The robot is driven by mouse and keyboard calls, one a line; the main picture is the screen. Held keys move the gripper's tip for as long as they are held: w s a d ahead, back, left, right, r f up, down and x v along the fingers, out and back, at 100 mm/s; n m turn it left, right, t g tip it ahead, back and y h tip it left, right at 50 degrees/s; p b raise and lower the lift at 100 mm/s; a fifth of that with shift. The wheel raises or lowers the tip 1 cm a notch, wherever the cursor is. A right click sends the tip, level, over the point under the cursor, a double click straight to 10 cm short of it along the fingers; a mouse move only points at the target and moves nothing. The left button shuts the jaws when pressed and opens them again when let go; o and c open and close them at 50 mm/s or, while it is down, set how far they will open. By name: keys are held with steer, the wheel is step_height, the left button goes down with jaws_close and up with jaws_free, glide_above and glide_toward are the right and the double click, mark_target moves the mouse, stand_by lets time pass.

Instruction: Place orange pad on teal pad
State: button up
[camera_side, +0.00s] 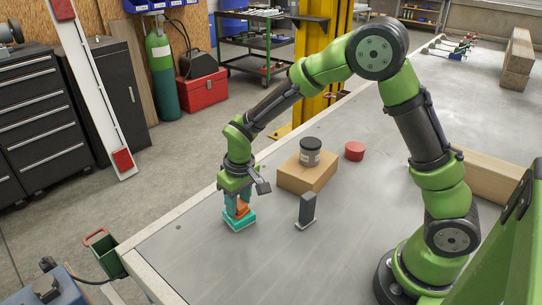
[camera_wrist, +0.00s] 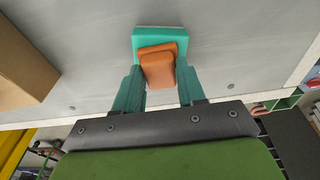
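The orange pad (camera_wrist: 158,66) is between the two teal fingers of my gripper (camera_wrist: 160,90), which look closed against its sides. In the side view the orange pad (camera_side: 242,210) shows below my gripper (camera_side: 238,204), partly hidden by the fingers. The teal pad (camera_side: 238,224) lies on the metal table directly under the orange pad. In the wrist view the teal pad (camera_wrist: 161,32) shows behind the orange pad, which overlaps it and sits slightly turned to it. I cannot tell whether the two pads touch.
A cardboard box (camera_side: 306,176) with a dark jar (camera_side: 310,150) on it stands right of my gripper. A dark upright block (camera_side: 307,208) stands in front of it. A red cylinder (camera_side: 355,151) is further right. The table's left edge is close to the pads.

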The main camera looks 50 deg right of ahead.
mark_target(243, 206)
steer(key=o, duration=0.3)
step_height(243, 206, up, 12)
steer(key=s, duration=0.1)
steer(key=shift+s+d+r+m+t+y, duration=0.35)
steer(key=shift+s+d+r+m+t, duration=0.7)
steer(key=shift+s, duration=2)
steer(key=shift+s+d+r+m+t+y, duration=0.4)
steer(key=shift+s+r+t, duration=0.85)
steer(key=shift+s, duration=1.8)
steer(key=shift+s+d+r+m+t+y, duration=0.25)
steer(key=shift+s+d+r+m+t, duration=0.5)
steer(key=shift+s+r, duration=1.6)
steer(key=shift+s+d+f, duration=0.15)
steer(key=shift+s+f, duration=0.5)
